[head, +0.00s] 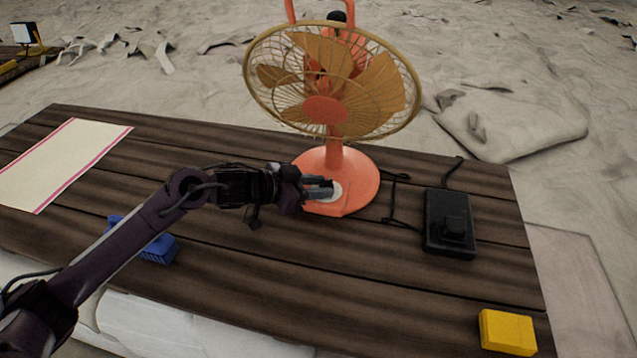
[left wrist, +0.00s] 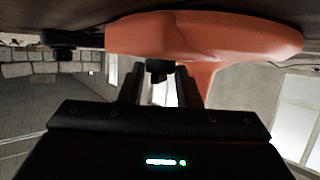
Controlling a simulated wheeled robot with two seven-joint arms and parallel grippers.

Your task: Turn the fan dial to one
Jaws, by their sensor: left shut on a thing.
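An orange fan (head: 326,110) with a wire cage stands upright on the dark wooden table. Its round orange base (head: 362,180) carries a pale round dial plate (head: 335,193) at the front. My left gripper (head: 327,188) reaches in from the left and is shut on the fan dial, which its fingers mostly hide. The number the dial points to cannot be read. In the left wrist view the orange base (left wrist: 200,36) fills the top, and the gripper's fingers (left wrist: 160,80) reach to it. My right gripper is not in view.
A black box (head: 450,222) with a cable lies right of the fan on the table (head: 300,290). A yellow block (head: 508,332) is at the front right. A blue object (head: 160,248) lies partly behind my left arm. A cream cloth (head: 62,160) with pink edges lies at the left.

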